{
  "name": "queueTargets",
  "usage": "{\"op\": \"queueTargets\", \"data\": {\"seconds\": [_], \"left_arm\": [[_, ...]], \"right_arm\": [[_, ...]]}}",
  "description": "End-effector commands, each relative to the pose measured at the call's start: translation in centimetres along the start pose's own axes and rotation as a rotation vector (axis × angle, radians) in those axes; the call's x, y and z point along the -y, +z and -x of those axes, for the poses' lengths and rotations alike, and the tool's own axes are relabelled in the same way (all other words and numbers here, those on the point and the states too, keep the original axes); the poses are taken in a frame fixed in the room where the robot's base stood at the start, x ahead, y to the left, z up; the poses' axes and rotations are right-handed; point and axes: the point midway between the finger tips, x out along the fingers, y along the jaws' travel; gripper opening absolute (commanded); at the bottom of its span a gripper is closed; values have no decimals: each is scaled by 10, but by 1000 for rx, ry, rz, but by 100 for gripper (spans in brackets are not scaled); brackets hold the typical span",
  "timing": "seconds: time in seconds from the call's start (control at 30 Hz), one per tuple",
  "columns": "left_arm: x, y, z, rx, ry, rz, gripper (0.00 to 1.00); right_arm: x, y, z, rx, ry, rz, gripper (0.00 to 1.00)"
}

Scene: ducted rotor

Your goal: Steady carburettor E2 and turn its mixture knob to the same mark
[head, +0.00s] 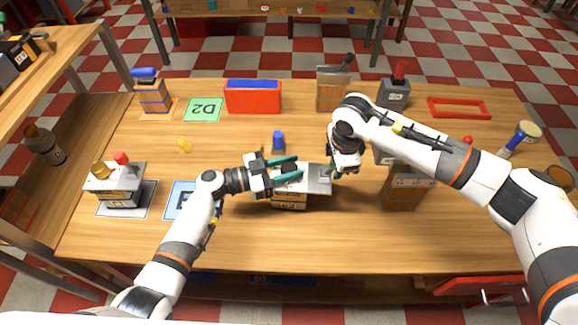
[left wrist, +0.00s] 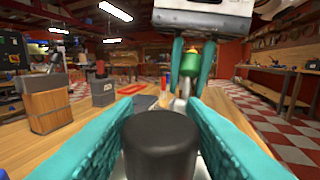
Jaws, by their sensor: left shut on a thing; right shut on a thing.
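A carburettor (head: 318,181), a grey metal block on a labelled base (head: 290,201), stands at the middle of the bench; I take it as E2, its label being too small to read. My left gripper (head: 298,169) reaches over it from the left. In the left wrist view, its teal fingers are shut on a black cylinder (left wrist: 160,145). My right gripper (head: 333,170) is at its right side. Its teal fingers show in the left wrist view, shut around a green knob (left wrist: 190,63). The knob's mark cannot be made out.
Another carburettor (head: 118,188) with brass and red tops stands on a mat at the left. A blue mat (head: 180,207) lies beside it, a blue piece (head: 278,142) behind my left gripper. A red box (head: 253,99) and wooden blocks (head: 332,92) stand farther back. The front of the bench is clear.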

Motion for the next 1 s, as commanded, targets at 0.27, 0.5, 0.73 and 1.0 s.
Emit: {"op": "queueTargets", "data": {"seconds": [0.27, 0.5, 0.73, 1.0], "left_arm": [[2, 0, -1, 3, 129, 2, 14], [2, 0, -2, 4, 320, 4, 14], [2, 0, -2, 3, 489, 4, 14], [1, 0, -1, 3, 622, 2, 14]], "right_arm": [[0, 0, 0, -1, 0, 0, 0], [0, 0, 0, -1, 0, 0, 0], [0, -1, 0, -2, 0, 1, 0], [0, -1, 0, -2, 0, 1, 0]]}}
